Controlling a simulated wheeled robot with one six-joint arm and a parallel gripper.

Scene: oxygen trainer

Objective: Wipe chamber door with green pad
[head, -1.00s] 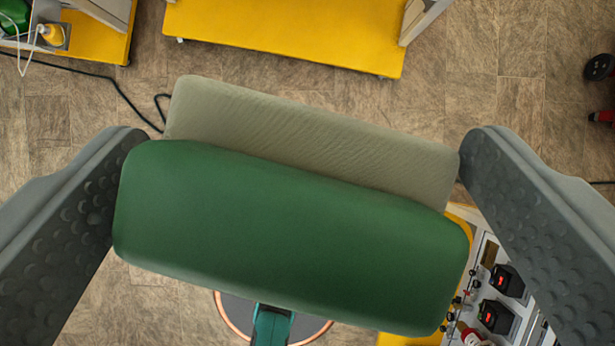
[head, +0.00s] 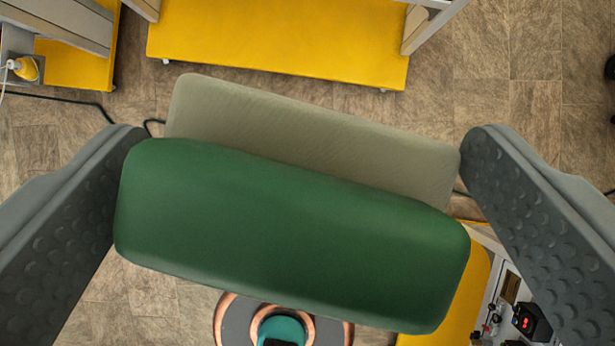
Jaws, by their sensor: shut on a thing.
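The green pad (head: 290,235) has a green block on the near side and a grey-beige layer (head: 310,135) on the far side. My gripper (head: 290,190) is shut on it, with one dark studded finger at each end. The pad sits tilted between the fingers, its right end lower in the picture. It is held above the floor and hides much of what lies below. I cannot make out the chamber door in this view.
A yellow platform (head: 280,40) with grey posts stands at the top. Another yellow shelf (head: 75,65) is at top left, with a yellow-capped bottle (head: 25,68) beside it. A panel with a red-lit switch (head: 528,321) is at lower right. A black cable (head: 60,100) lies on the tiled floor (head: 540,110).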

